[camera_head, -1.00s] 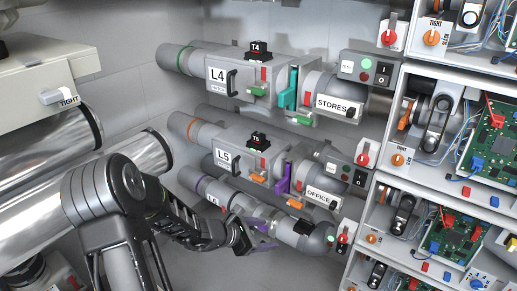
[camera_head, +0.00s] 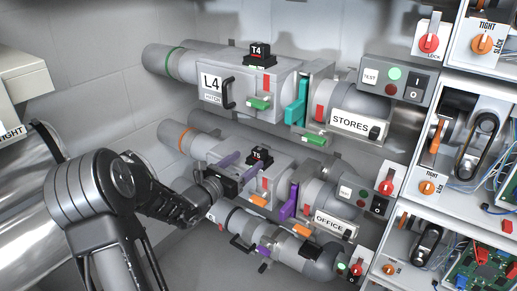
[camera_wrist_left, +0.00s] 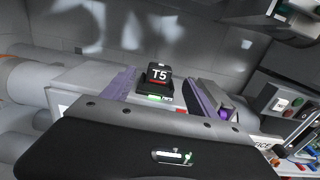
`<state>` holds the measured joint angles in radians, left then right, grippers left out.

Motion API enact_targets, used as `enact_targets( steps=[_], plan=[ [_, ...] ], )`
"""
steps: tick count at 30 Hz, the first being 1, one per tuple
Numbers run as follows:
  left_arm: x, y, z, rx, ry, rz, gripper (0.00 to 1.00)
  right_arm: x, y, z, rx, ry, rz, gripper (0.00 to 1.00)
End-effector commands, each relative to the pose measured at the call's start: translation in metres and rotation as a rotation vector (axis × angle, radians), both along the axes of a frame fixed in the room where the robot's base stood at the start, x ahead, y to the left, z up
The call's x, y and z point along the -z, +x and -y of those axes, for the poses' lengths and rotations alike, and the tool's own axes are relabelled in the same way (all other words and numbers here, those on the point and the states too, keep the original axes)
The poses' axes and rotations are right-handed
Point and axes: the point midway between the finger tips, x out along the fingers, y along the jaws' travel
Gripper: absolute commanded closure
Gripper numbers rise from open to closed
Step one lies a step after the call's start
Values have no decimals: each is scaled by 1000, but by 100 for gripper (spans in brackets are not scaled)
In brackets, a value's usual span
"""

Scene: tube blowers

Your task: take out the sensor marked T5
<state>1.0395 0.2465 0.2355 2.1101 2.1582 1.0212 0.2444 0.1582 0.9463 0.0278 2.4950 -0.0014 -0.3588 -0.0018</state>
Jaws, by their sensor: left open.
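The sensor marked T5 (camera_head: 260,156) is a small black block standing on top of the grey L5 pipe housing (camera_head: 240,145), on the middle line. In the left wrist view T5 (camera_wrist_left: 159,78) stands upright, with a green light at its base. My left gripper (camera_head: 240,163) is open, its purple fingers pointing at T5 from the left. In the wrist view T5 appears between the two fingers, which do not visibly grip it. The gripper covers the L5 label. My right gripper is not in view.
A similar sensor marked T4 (camera_head: 257,52) stands on the upper line. The purple slide plate (camera_head: 289,202) and OFFICE fan (camera_head: 322,190) lie right of T5. A lower pipe (camera_head: 275,243) runs below. Open cabinets (camera_head: 480,125) with wiring stand at right.

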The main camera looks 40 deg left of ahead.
Motion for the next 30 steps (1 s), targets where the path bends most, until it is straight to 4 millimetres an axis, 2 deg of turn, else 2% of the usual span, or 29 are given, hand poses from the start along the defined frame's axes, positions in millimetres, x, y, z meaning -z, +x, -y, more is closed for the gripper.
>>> enact_targets(
  steps=[9, 17, 26, 30],
  plan=[
    [1, 1, 0, 1, 0, -1, 33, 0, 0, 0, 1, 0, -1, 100],
    [1, 24, 0, 2, -1, -2, 33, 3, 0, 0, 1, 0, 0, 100],
    [1, 27, 0, 1, 0, -2, 33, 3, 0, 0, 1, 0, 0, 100],
    [1, 35, -1, 2, 0, -1, 33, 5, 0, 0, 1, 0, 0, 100]
  ],
)
